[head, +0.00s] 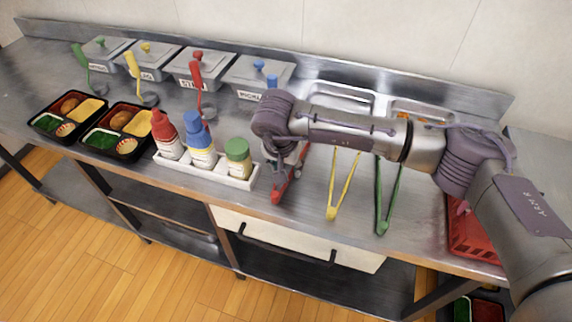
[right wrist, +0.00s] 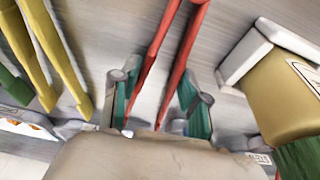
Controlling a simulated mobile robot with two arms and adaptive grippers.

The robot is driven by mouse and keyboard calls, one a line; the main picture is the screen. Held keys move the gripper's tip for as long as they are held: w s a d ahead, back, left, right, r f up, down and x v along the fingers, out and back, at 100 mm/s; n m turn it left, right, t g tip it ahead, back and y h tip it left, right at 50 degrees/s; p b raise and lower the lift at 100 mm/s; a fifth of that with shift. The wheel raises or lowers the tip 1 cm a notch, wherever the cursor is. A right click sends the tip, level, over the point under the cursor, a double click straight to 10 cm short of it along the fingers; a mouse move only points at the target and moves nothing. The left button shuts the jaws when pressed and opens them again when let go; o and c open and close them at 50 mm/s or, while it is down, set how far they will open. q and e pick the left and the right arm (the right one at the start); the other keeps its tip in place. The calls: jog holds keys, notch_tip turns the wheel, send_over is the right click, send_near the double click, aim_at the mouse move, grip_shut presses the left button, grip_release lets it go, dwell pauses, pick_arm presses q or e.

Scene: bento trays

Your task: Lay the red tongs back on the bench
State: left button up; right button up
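The red tongs (head: 279,190) are at the front part of the steel bench (head: 305,220), right of the white bottle tray. Their red hinge end shows in the head view; the rest is mostly hidden by my right arm. My right gripper (head: 289,153) is low over them, partly hidden by its wrist. In the right wrist view both red legs of the tongs (right wrist: 185,45) run between the teal-padded fingers of the gripper (right wrist: 160,118). The fingers stand apart, with a gap beside the tongs. The tongs appear to lie on the bench. My left gripper is out of view.
Yellow tongs (head: 332,207) and green tongs (head: 382,220) lie to the right. The white tray (head: 240,182) with bottles is close on the left. Two bento trays (head: 95,146) and lidded bins (head: 200,72) stand farther left. A red basket (head: 470,240) is at the right.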

jog(key=o, duration=0.3)
jog(key=shift+o, duration=0.3)
jog(key=o, duration=0.5)
